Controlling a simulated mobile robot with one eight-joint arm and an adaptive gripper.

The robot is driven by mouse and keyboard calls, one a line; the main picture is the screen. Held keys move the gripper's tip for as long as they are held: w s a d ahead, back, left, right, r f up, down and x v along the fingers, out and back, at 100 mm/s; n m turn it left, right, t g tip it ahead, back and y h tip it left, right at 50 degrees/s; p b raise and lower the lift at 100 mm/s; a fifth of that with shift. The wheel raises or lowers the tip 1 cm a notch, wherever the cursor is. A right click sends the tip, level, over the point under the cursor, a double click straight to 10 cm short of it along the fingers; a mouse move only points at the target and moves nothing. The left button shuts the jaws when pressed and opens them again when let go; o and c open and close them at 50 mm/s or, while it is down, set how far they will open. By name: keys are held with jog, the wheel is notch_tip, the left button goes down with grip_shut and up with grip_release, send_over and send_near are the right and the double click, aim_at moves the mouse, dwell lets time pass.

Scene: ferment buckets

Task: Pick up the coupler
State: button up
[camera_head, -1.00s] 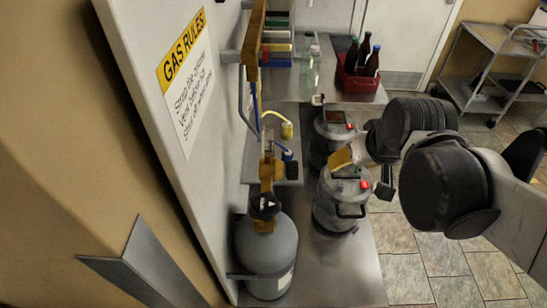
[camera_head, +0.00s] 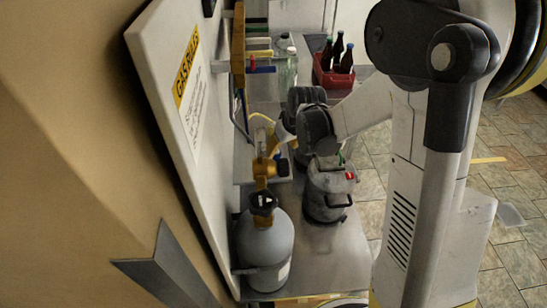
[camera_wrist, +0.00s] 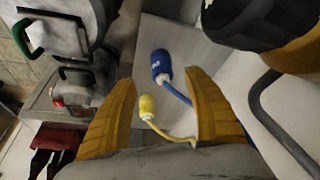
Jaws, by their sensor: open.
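Two couplers hang on hoses. The yellow coupler (camera_wrist: 147,106) has a yellow hose and lies between the two yellow fingers of my gripper (camera_wrist: 159,80) in the wrist view, nearer the left finger. The blue coupler (camera_wrist: 161,68) has a blue hose and sits just beyond the fingertips. My gripper is open, and neither finger is visibly closed on a coupler. In the head view my wrist covers the place of both couplers; only a bit of yellow hose (camera_head: 262,117) shows beside it.
A grey gas cylinder (camera_head: 265,250) with a yellow-brown regulator stands on the metal bench below my wrist. A metal bucket (camera_head: 328,190) stands to its right. A red crate (camera_head: 334,76) of bottles is at the back. A white "GAS RULES" board (camera_head: 165,95) borders the left.

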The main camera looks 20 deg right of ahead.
aim_at(277, 153)
jog(key=b+x, duration=0.2)
jog(key=x, duration=0.4)
jog(key=shift+w+a, duration=0.15)
jog(key=shift+w, duration=0.05)
grip_shut()
